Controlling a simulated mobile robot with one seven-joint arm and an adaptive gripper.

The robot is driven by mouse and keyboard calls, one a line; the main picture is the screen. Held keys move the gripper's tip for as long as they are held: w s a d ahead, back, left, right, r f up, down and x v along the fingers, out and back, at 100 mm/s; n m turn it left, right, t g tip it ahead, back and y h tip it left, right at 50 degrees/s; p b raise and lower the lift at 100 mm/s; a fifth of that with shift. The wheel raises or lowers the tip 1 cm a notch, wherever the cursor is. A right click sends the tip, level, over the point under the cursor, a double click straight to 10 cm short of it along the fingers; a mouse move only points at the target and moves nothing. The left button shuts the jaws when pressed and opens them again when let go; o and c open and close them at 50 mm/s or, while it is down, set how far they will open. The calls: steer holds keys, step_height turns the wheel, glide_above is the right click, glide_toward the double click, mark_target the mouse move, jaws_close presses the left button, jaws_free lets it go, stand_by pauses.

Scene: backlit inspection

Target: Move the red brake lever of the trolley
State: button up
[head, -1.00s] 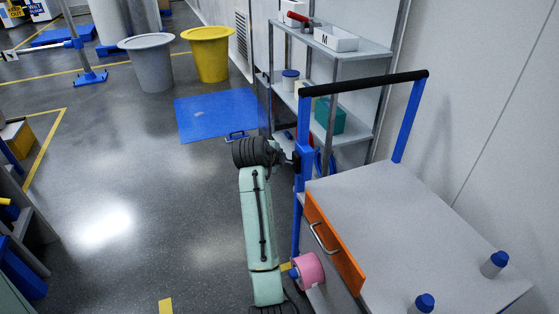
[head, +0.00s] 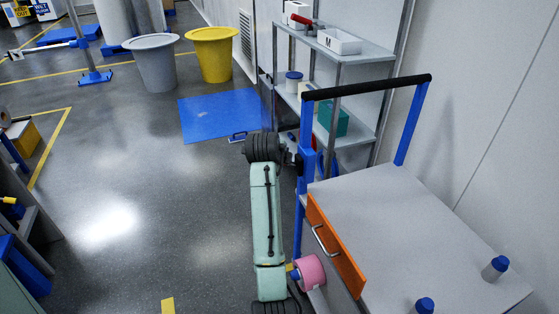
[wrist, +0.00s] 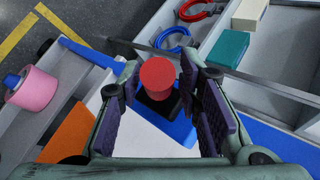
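The trolley (head: 400,215) has a grey top, blue posts, a black push handle and an orange drawer. In the wrist view the red brake lever (wrist: 157,78) shows as a round red knob end above a black block on the trolley's blue part. My gripper (wrist: 160,70) has its two dark-padded fingers on either side of the red knob. A gap shows on each side, so it looks open and around the knob, not closed on it. In the head view my wrist is beside the blue handle post; the lever cannot be made out clearly there.
A pink roll (head: 309,271) is at the trolley's left side. Two blue-capped bottles stand on its top. Floor to the left is open.

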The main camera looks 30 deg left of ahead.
steer(key=shift+o, duration=0.7)
steer(key=shift+s+r, duration=0.1)
steer(key=shift+s+r, duration=0.25)
steer(key=v, duration=1.1)
